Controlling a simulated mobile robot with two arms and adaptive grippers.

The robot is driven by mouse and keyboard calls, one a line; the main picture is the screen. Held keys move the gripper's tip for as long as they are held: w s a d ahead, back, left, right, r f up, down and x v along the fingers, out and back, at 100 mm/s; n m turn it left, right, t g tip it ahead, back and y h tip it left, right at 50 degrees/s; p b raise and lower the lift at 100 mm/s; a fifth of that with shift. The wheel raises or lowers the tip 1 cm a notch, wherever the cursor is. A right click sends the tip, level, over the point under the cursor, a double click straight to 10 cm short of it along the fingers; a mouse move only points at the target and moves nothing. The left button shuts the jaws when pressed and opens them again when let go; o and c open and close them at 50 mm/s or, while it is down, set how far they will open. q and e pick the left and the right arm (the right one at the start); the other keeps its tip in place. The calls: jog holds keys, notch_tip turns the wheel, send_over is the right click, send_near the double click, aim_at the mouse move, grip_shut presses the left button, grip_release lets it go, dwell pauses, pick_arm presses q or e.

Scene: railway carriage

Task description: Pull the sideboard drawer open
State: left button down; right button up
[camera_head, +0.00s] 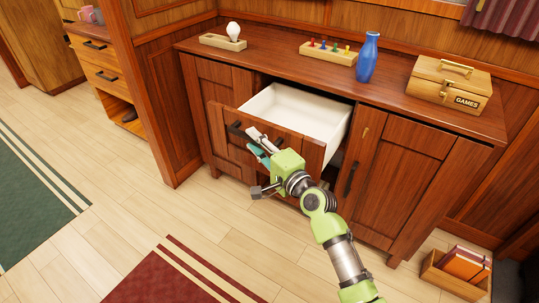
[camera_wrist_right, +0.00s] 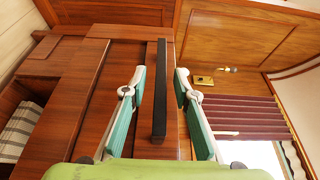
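The sideboard (camera_head: 400,190) is dark reddish wood. In the right wrist view the handle (camera_wrist_right: 160,90) runs between the two green-padded fingers of my right gripper (camera_wrist_right: 159,85). A narrow gap shows on each side of the handle, so the fingers are open and do not visibly pinch it. My left gripper is in neither view.
A book crate (camera_head: 457,272) stands at lower right. Floor is clear in front, with a red rug (camera_head: 180,275).

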jog(key=v, duration=1)
